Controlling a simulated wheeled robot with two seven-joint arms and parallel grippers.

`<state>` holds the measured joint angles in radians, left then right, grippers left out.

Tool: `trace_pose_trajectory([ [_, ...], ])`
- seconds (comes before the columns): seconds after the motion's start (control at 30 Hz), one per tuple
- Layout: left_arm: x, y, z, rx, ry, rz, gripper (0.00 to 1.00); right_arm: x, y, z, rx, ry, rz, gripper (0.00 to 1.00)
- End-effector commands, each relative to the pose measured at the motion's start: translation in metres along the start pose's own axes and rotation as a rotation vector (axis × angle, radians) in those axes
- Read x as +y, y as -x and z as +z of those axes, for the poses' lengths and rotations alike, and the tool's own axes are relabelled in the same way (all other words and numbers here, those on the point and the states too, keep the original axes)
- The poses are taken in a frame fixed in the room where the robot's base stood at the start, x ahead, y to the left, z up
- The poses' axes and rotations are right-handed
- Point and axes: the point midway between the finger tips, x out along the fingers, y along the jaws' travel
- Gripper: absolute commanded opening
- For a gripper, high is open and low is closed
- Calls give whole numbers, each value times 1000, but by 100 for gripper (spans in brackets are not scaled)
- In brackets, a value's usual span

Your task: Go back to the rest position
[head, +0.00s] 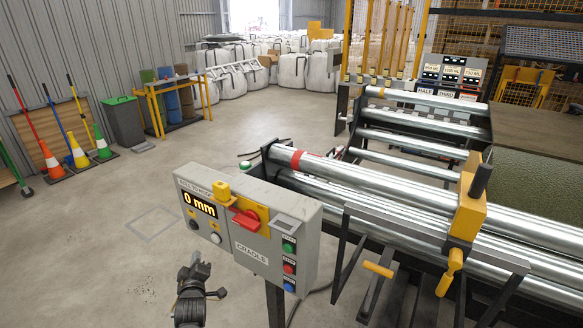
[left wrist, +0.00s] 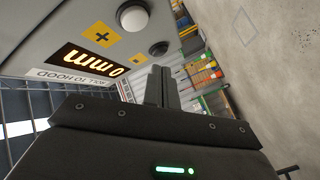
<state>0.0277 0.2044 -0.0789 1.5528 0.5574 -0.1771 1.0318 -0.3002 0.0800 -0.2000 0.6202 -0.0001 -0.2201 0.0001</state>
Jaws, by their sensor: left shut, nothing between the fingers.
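My left gripper (head: 196,268) is in the lower middle of the head view, just left of and in front of the grey control box (head: 240,221). It is shut and empty, with its fingers pointing away from me. In the left wrist view the two fingers (left wrist: 158,88) stand pressed together. My right gripper does not show in either view.
Steel rollers (head: 400,195) on a frame fill the right side, with a yellow clamp (head: 467,205) over them. A green turf sheet (head: 540,165) lies behind. Cones (head: 77,152), a green-lidded bin (head: 124,120) and white sacks (head: 293,72) stand farther off. The floor left of the box is clear.

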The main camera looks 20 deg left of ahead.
Motion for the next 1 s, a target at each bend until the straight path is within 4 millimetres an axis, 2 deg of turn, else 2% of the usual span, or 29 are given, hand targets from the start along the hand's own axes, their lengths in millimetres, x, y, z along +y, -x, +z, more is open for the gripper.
trace_pose_trajectory([
  [0.13,0,0,1,-5,-84,1,0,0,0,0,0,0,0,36],
  [0.17,-1,0,5,-18,-132,2,0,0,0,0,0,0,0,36],
  [0.2,-9,0,18,-52,-225,-5,0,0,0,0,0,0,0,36],
  [0.27,-34,3,49,-141,-395,-23,0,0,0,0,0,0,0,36],
  [0.33,-70,16,88,-256,-568,-41,0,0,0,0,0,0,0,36],
  [0.47,-143,61,154,-484,-827,-55,0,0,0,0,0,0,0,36],
  [0.57,-198,108,193,-656,-978,-52,0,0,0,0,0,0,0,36],
  [0.67,-251,164,224,-829,-1097,-41,0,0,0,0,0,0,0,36],
  [0.7,-270,188,235,-898,-1135,-35,0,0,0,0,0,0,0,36],
  [0.77,-299,227,247,-1000,-1185,-26,0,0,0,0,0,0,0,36],
  [0.83,-331,274,258,-1118,-1230,-16,0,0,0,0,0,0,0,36],
  [0.9,-358,321,264,-1228,-1257,-9,0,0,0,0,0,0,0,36],
  [1.0,-389,384,267,-1361,-1267,-13,0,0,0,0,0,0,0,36],
])
